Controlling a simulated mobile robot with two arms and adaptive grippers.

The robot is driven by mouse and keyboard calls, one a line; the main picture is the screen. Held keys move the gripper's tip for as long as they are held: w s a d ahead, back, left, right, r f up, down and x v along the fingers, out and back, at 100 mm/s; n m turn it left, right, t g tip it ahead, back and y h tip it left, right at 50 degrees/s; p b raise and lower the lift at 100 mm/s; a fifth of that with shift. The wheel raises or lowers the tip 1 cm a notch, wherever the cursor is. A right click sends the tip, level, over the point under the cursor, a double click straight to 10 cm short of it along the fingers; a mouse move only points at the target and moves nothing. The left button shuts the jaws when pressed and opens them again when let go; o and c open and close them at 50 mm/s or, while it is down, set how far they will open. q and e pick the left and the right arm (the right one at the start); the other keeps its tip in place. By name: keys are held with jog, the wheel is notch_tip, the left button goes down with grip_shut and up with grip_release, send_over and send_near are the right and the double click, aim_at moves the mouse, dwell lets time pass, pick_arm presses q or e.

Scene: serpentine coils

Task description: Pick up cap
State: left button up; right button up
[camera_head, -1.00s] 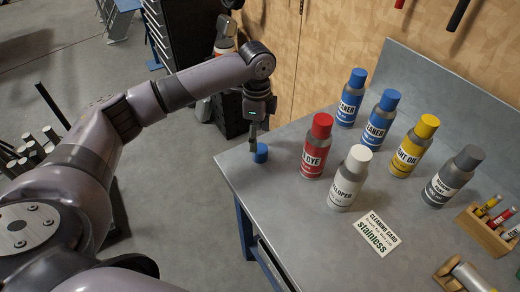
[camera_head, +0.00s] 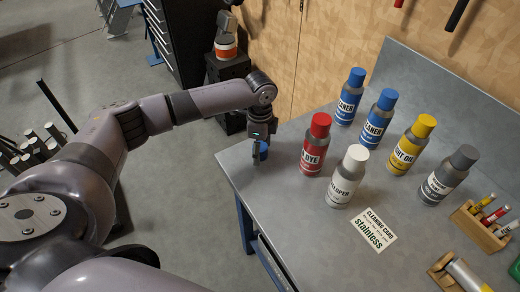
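The small blue cap (camera_head: 265,149) is at the near left corner of the grey workbench (camera_head: 262,196), left of the red-capped dye bottle (camera_head: 316,146). My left gripper (camera_head: 259,154) points down at the cap, with a finger in front of its left part. The far finger is hidden, so I cannot tell whether the gripper is closed on the cap or whether the cap touches the bench. My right gripper is out of view.
A white-capped bottle (camera_head: 347,178) stands close to the dye bottle. Blue-capped cleaner bottles (camera_head: 377,120), a yellow-capped oil bottle (camera_head: 412,144) and a grey-capped bottle (camera_head: 448,176) stand behind. A cleaning card (camera_head: 374,229) lies in front. The bench's left edge is clear.

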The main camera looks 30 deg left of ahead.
pick_arm(q)
jog(key=c, duration=0.7)
jog(key=shift+r, duration=0.2)
